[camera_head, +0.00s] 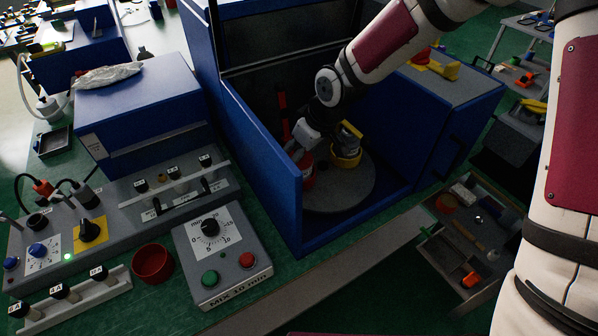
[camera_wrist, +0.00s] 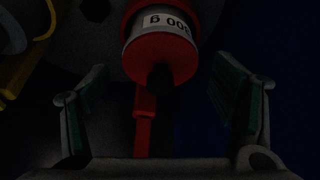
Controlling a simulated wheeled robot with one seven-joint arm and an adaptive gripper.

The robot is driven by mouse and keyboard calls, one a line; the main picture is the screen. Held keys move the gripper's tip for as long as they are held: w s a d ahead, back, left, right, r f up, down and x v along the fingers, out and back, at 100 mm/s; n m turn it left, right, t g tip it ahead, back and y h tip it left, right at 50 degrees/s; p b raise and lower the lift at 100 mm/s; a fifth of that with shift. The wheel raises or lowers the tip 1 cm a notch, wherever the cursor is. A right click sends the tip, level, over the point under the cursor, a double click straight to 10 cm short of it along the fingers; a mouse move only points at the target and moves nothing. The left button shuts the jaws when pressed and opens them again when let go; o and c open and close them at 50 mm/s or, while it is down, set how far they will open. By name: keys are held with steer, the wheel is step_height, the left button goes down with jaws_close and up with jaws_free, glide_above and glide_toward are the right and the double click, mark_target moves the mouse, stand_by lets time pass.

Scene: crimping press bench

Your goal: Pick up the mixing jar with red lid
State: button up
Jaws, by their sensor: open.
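The mixing jar with red lid (camera_wrist: 161,52) shows at the top middle of the wrist view, with a white label reading upside down and a dark centre on its red end. In the head view a red part of it (camera_head: 308,172) shows on a grey round plate (camera_head: 345,190) inside a blue cabinet, partly hidden by my gripper (camera_head: 299,146). In the wrist view my gripper (camera_wrist: 160,78) has its two fingers spread wide, one on each side below the jar. Nothing is between them that I can see held; the distance to the jar is hard to judge.
A yellow ring-shaped holder (camera_head: 346,158) stands beside the jar on the plate. A red upright bar (camera_head: 283,102) is behind. The cabinet's blue side wall (camera_head: 262,150) rises close on the left. A control box (camera_head: 222,256) and a red bowl (camera_head: 153,263) stand outside.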

steer(key=shift+w+a+f, duration=0.1)
steer(key=shift+f, duration=0.25)
steer(key=shift+c, duration=0.4)
steer(key=c, duration=1.8)
steer(key=shift+r, duration=0.2)
